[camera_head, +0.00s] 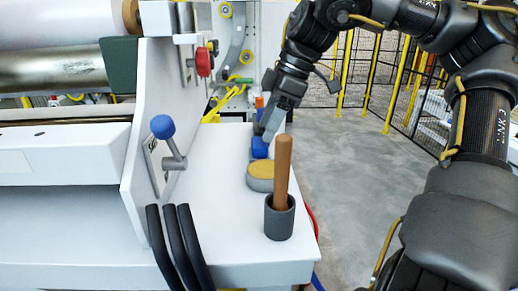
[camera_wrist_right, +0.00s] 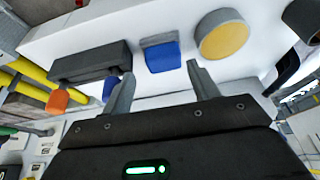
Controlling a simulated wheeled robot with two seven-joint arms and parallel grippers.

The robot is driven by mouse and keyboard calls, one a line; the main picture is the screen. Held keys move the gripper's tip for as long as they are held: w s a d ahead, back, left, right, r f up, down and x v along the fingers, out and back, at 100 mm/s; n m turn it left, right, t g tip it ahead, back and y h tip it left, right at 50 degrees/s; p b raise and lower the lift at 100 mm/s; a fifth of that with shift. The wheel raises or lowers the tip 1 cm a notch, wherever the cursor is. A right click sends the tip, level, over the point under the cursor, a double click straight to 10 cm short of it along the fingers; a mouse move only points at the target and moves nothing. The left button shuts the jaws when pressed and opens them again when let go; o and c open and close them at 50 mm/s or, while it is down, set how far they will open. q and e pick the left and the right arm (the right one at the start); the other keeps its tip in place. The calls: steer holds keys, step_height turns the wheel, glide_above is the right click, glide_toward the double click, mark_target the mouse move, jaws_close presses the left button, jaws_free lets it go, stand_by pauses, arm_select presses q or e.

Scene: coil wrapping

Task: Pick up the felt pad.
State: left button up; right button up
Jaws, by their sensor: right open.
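A small blue block with a grey face (camera_wrist_right: 160,53) lies on the white ledge; its blue part shows in the head view (camera_head: 259,148). Next to it is a round grey piece with a yellow top (camera_head: 260,174), also in the right wrist view (camera_wrist_right: 222,40). I cannot tell for sure which of these is the felt pad. My right gripper (camera_head: 267,137) points down close to the blue block. In the right wrist view its fingers (camera_wrist_right: 162,85) are apart, with nothing between them, and the blue block appears just beyond the gap. My left gripper is not in view.
A wooden stick (camera_head: 283,170) stands in a dark grey cup (camera_head: 279,220) near the ledge's front. A dark holder (camera_wrist_right: 90,62) with orange and blue ends sits beside the block. A blue-knobbed lever (camera_head: 163,128) and black curved bars (camera_head: 178,245) are at left. Open floor lies right.

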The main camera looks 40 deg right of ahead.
mark_target(260, 140)
steer(key=shift+a+f, duration=0.1)
steer(key=shift+a, duration=0.1)
steer(key=p+x, duration=0.3)
steer(key=x, duration=0.1)
steer(key=shift+a+f, duration=0.1)
steer(key=shift+f, duration=0.05)
steer(key=shift+w+f, duration=0.1)
steer(key=shift+f, duration=0.1)
steer(key=shift+a, duration=0.1)
steer(key=shift+c, duration=0.4)
steer(key=c, duration=0.6)
steer(key=shift+o, duration=0.2)
